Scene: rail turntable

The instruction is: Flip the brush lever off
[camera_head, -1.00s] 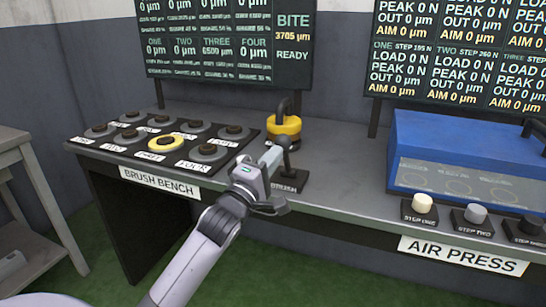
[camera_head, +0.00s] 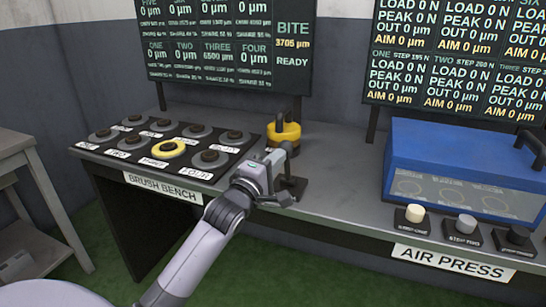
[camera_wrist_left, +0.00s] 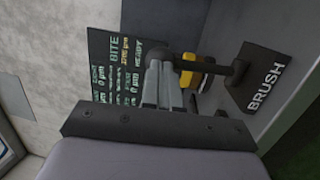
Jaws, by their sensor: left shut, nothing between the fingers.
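The brush lever (camera_head: 288,148) stands on a small black base plate (camera_head: 295,187) at the bench's front edge. Its dark shaft is partly hidden behind my left gripper (camera_head: 276,158) in the head view. In the left wrist view the plate (camera_wrist_left: 262,82) reads BRUSH, and the lever's shaft (camera_wrist_left: 215,70) reaches from it toward the fingers. My left gripper is shut and empty, its fingertips (camera_wrist_left: 165,75) right beside the lever; I cannot tell whether they touch it. My right gripper is not in view.
A yellow brush unit (camera_head: 284,134) with a dark handle stands just behind the lever. A black panel (camera_head: 105,150) with several round pads, one ringed yellow, lies at left. A blue press box (camera_head: 450,150) with several knobs in front stands at right. Screens hang behind.

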